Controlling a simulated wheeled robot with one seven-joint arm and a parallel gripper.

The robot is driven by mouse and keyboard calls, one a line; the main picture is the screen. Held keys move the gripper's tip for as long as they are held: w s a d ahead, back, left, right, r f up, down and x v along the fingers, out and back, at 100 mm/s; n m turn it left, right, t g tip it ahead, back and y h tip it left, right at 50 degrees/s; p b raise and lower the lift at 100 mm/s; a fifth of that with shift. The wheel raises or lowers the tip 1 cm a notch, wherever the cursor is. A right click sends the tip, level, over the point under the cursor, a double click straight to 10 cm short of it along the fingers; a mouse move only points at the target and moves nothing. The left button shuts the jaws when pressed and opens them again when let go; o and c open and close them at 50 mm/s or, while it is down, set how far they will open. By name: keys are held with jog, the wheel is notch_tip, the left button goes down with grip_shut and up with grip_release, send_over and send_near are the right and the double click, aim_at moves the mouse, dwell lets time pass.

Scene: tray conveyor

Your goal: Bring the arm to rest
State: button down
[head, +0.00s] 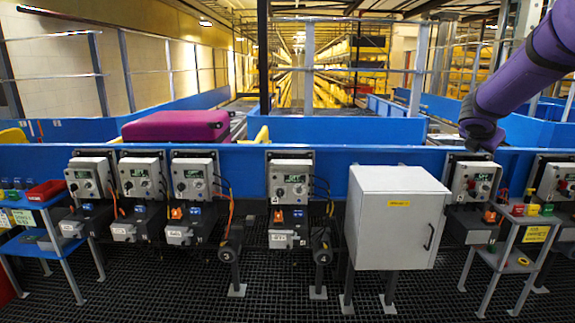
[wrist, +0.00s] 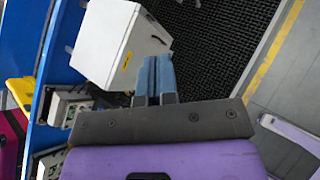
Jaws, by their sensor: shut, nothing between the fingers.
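In the wrist view my gripper (wrist: 157,62) shows two blue fingers side by side, pressed together with nothing between them. They point toward the top of the picture, over the lower edge of the white cabinet and the black grating. In the head view my purple arm reaches in from the upper right and ends in front of a control box (head: 472,181) on the blue conveyor wall. I cannot make out the fingers there.
The white cabinet (head: 394,222) stands right of centre; it also shows in the wrist view (wrist: 122,45). A blue side table (head: 28,204) stands left, a grey stand (head: 516,232) right. A magenta case (head: 178,125) sits behind the blue wall (head: 345,155). The front grating (head: 180,285) is mostly clear.

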jog(key=s+a+r+m+g+y, duration=0.1)
jog(key=s+a+r+m, duration=0.1)
jog(key=s+a+m, duration=0.3)
jog(key=s+a+r+m, duration=0.2)
jog(key=s+m, duration=0.1)
jog(key=s, duration=0.5)
jog(key=s+a+r+m+g+y, duration=0.1)
jog(key=s+a+r+m, duration=0.1)
jog(key=s+a+m, duration=0.3)
jog(key=s+a+f+m+y, duration=0.2)
jog(key=s+a+m, duration=0.3)
jog(key=s, duration=0.6)
jog(key=s+a+f+m+y, duration=0.3)
jog(key=s+a, duration=0.3)
jog(key=s, duration=0.6)
jog(key=shift+s+m+y, duration=0.3)
jog(key=shift+m+y, duration=0.3)
jog(key=shift+m, duration=0.3)
jog(key=shift+d, duration=0.1)
